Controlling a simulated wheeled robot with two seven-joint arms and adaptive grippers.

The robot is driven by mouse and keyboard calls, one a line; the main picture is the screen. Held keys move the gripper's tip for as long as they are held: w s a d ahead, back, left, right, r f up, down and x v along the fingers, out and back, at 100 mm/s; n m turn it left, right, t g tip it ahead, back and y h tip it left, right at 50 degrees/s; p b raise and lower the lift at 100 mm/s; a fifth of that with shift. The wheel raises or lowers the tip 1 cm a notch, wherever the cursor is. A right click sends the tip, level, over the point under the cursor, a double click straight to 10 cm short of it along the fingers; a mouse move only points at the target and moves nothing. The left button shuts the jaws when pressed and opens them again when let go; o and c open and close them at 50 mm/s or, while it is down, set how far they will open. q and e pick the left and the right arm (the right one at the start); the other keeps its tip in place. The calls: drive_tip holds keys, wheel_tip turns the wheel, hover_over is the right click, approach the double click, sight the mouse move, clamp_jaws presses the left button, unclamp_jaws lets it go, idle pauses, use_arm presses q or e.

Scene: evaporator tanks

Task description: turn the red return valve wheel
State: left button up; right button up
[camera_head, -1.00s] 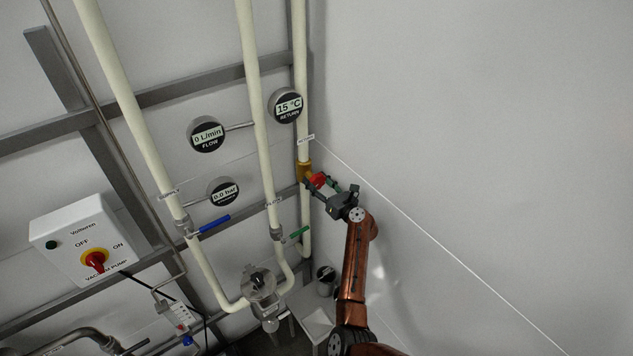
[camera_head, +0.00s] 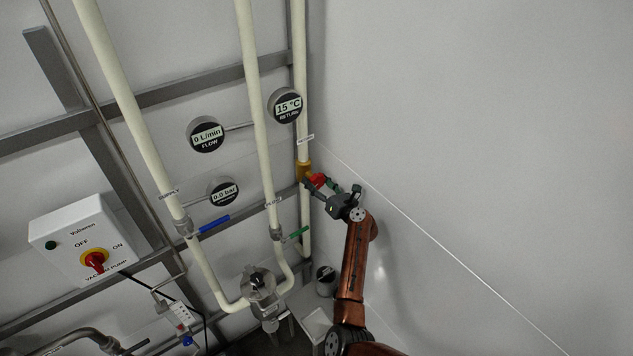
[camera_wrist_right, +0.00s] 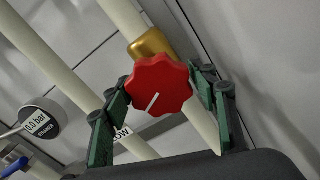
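The red return valve wheel (camera_head: 318,180) sits on a brass valve body (camera_head: 304,171) on the rightmost cream pipe, near the wall corner. In the right wrist view the lobed red wheel (camera_wrist_right: 159,87) faces me, with a tilted white line on its face. My right gripper (camera_head: 324,183) has its green fingers on opposite sides of the wheel. My left gripper is not in view.
Close by are the return gauge (camera_head: 285,105), the flow pipe (camera_head: 257,120) and a green lever (camera_head: 298,234). Farther left are a blue lever (camera_head: 214,224) and the vacuum pump switch box (camera_head: 80,240). The plain right wall (camera_head: 480,130) stands close beside my right arm.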

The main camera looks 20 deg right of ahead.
sight(317, 175)
drive_tip(key=shift+o, duration=1.3)
drive_tip(key=shift+r, duration=0.1)
drive_tip(key=shift+r, duration=0.1)
wheel_tip(317, 175, up, 10)
drive_tip(key=shift+f, duration=0.1)
